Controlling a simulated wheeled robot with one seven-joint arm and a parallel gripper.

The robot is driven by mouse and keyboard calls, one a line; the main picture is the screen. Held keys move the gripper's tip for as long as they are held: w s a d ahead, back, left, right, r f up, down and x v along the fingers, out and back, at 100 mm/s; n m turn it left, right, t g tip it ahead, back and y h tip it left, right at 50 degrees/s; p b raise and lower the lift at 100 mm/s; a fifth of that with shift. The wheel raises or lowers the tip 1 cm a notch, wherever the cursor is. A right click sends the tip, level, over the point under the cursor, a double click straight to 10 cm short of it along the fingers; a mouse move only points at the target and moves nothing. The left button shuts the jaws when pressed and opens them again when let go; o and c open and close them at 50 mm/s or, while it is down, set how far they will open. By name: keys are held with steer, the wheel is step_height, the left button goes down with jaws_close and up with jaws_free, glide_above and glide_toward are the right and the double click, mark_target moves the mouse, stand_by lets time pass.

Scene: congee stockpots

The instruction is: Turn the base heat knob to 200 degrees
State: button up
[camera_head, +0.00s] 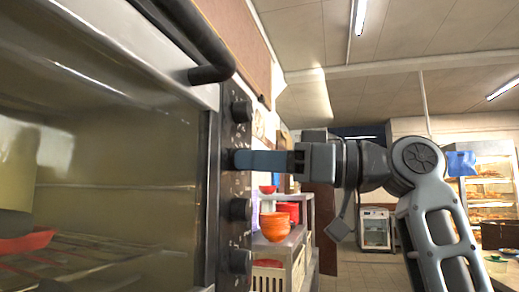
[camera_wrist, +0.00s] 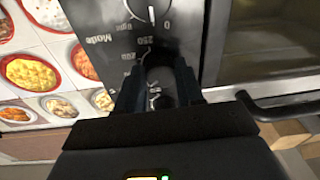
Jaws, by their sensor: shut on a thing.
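The oven's dark control panel (camera_head: 229,190) carries a vertical row of black knobs. My gripper (camera_head: 246,160) reaches in from the right and is shut on the second knob from the top. In the wrist view my gripper (camera_wrist: 158,76) has a finger on either side of this dark knob (camera_wrist: 159,88). Dial numbers, including 250 and 200, show inverted beside it. I cannot read the knob's name or its pointer. Another knob (camera_wrist: 150,8) with a white pointer line lies beyond, near a 0. The top knob (camera_head: 241,111) and lower knobs (camera_head: 241,209) are free.
The glass oven door (camera_head: 110,150) and its black handle (camera_head: 212,73) are close on the left. The handle (camera_wrist: 275,110) also shows in the wrist view. A shelf with orange bowls (camera_head: 275,225) stands behind the panel. Food pictures (camera_wrist: 50,75) lie beside the panel.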

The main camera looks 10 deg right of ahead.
steer(key=m+t+p, duration=0.1)
steer(key=m+p, duration=0.5)
steer(key=m, duration=0.1)
steer(key=m+p, duration=0.6)
steer(key=m, duration=0.1)
steer(key=shift+s+r+t+h+p, duration=0.2)
steer(key=shift+t+h+p, duration=0.1)
steer(key=shift+t, duration=0.1)
steer(key=shift+f+m, duration=0.15)
steer(key=shift+m, duration=0.25)
steer(key=o, duration=1)
steer(key=shift+o, duration=0.2)
steer(key=b+v, duration=0.2)
steer(key=v, duration=0.5)
steer(key=shift+s+d, duration=0.2)
steer(key=shift+d, duration=0.15)
